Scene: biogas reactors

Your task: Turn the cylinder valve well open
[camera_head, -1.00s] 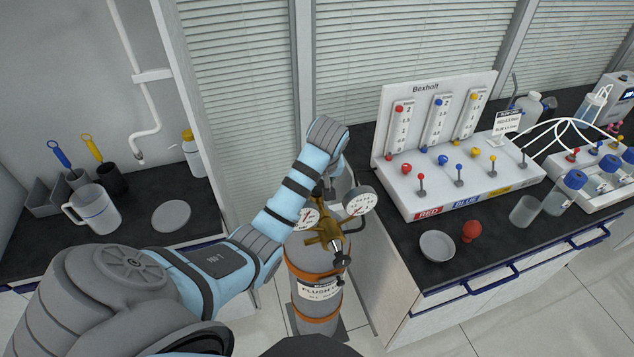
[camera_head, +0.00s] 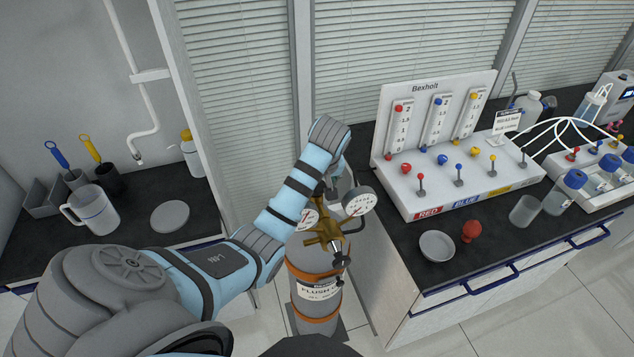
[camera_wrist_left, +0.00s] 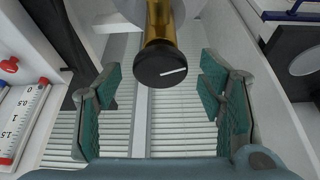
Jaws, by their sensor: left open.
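The grey gas cylinder (camera_head: 315,292) stands on the floor between the two benches, with orange bands and a white "FLUSH" label. Its brass valve fitting (camera_head: 325,232) carries two round gauges. In the left wrist view a round black knob (camera_wrist_left: 161,66) with a white line sits on a brass stem. The line runs nearly level, rising slightly to the right. My left gripper (camera_wrist_left: 160,88) is open, its green-padded fingers on either side of the knob with gaps on both sides. In the head view my arm hides the knob and most of this gripper. My right gripper is not in view.
The right bench holds the white flow panel (camera_head: 455,180), a shallow dish (camera_head: 437,246) and a red bulb (camera_head: 471,231). Its edge is close to the cylinder. The left bench holds a jug (camera_head: 93,210) and a grey disc (camera_head: 170,216). Window blinds are behind.

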